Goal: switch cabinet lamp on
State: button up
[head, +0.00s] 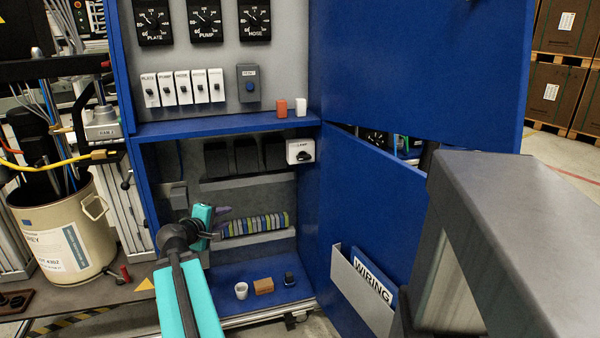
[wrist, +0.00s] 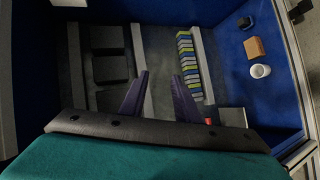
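The lamp switch (head: 300,151) is a white box labelled LAMP with a black rotary knob (head: 304,158). It sits at the upper right inside the lower cabinet compartment, beside dark blocks. The knob's exact setting is too small to tell. My gripper (head: 224,212) is inside the compartment, below and left of the switch and clear of it. In the wrist view my gripper (wrist: 160,75) has its two purple fingers apart with nothing between them. A pale piece at the top left edge of the wrist view is cut off; I cannot tell if it is the switch.
Dark blocks (wrist: 108,68) and a coloured terminal row (head: 255,225) line the back wall. A white cup (head: 241,290), brown block (head: 264,286) and small dark object (head: 290,280) stand on the floor. The open blue door (head: 365,215) bounds the right side.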

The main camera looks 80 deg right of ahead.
aim_at(301, 159)
jog(key=s+d+r+g+h+b, duration=0.1)
jog(key=s+d+r+g+b, duration=0.1)
jog(key=s+r, duration=0.4)
jog(key=s+d+r+m+g+h+b, duration=0.1)
jog(key=s+d+r+g+h+b, duration=0.1)
jog(key=s+r, duration=0.5)
jog(key=s+d+b, duration=0.1)
jog(key=s+b, duration=0.1)
jog(key=s, duration=0.2)
jog(key=shift+r+h, duration=0.25)
jog(key=shift+h, duration=0.05)
jog(key=shift+s+d, duration=0.1)
jog(key=shift+d, duration=0.1)
jog(key=shift+b+x, duration=1.65)
jog(key=shift+x, duration=5.05)
jog(key=shift+f, duration=0.1)
jog(key=shift+c, duration=0.4)
